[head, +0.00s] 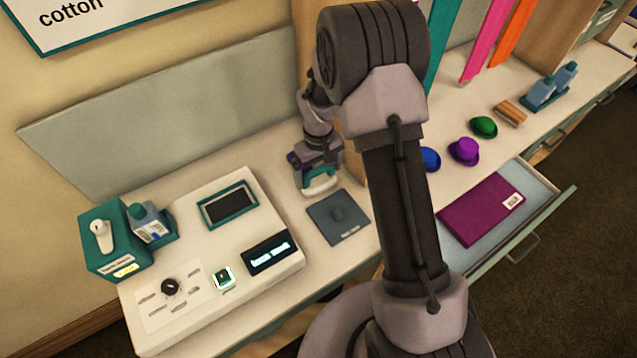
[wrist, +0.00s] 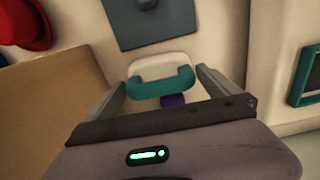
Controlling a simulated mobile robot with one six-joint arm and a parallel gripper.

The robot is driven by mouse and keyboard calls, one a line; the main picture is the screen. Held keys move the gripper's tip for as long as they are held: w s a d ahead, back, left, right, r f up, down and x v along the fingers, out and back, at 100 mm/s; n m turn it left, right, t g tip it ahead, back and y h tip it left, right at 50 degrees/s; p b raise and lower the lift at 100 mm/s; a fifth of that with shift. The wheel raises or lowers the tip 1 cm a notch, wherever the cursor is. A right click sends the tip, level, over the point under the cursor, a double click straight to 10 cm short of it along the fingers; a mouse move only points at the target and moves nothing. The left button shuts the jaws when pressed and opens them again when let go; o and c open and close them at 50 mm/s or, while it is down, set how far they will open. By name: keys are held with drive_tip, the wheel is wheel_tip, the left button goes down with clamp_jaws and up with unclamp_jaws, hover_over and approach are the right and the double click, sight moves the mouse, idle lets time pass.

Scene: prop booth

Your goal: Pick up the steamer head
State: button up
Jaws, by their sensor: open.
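What looks like the steamer head (head: 322,184) is a white piece with a teal curved handle. It stands on the counter by the back divider. In the wrist view the steamer head (wrist: 158,80) lies between my two fingers, its teal bar across the gap. My gripper (head: 318,176) is open around it, pointing down in the head view. In the wrist view the fingers of my gripper (wrist: 161,84) stand apart on either side. I cannot tell whether either finger touches it. A small purple part shows just behind the teal bar.
A grey square pad (head: 339,217) lies just in front. A white console (head: 215,260) with a screen stands left, with a teal box (head: 115,240) and bottle (head: 148,222) beyond. A wooden divider (wrist: 45,110) is close beside my gripper. An open drawer (head: 535,190) holds a purple folder.

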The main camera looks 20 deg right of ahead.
drive_tip(key=shift+f, duration=0.7)
drive_tip(key=shift+r, duration=0.15)
drive_tip(key=shift+c, duration=0.2)
